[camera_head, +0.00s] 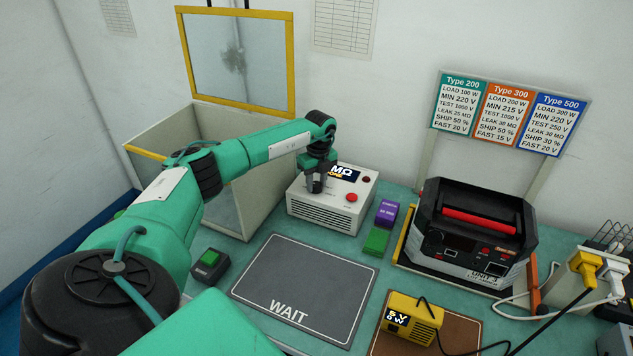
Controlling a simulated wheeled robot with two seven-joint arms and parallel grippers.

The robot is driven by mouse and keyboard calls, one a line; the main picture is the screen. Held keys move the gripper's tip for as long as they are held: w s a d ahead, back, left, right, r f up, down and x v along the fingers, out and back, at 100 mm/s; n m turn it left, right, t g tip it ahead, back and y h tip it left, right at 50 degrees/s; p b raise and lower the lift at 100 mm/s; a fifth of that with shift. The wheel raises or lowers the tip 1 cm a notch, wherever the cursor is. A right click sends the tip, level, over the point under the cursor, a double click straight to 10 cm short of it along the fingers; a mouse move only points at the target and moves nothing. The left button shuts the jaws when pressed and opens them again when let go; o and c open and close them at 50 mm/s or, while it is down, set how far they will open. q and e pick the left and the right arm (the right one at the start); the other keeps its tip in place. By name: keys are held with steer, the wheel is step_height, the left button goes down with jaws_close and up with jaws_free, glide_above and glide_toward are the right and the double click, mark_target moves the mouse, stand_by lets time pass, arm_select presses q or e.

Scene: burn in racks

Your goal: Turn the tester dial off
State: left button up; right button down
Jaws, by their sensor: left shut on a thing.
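The tester (328,216) is a white box with a vented front, a small display (345,172) and a red button (352,197) on top. It stands at the back middle of the bench. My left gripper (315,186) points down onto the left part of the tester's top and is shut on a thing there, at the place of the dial. The gripper hides the dial, so its setting cannot be read. The display is partly covered by the gripper; its visible letters include "MΩ". My right gripper is not in view.
A grey WAIT mat (300,285) lies empty in front of the tester. A black unit with a red handle (470,235) stands at right, a yellow meter (410,318) in front. Purple (386,212) and green (376,241) blocks sit beside the tester. A yellow-framed guard (237,105) rises behind my arm.

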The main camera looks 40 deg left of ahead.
mark_target(318, 183)
arm_select(q)
steer(key=shift+a+r, duration=0.1)
steer(key=o, duration=1)
steer(key=shift+c, duration=0.2)
step_height(318, 183, up, 14)
steer(key=b, duration=0.3)
steer(key=shift+w, duration=0.35)
steer(key=shift+f, duration=0.2)
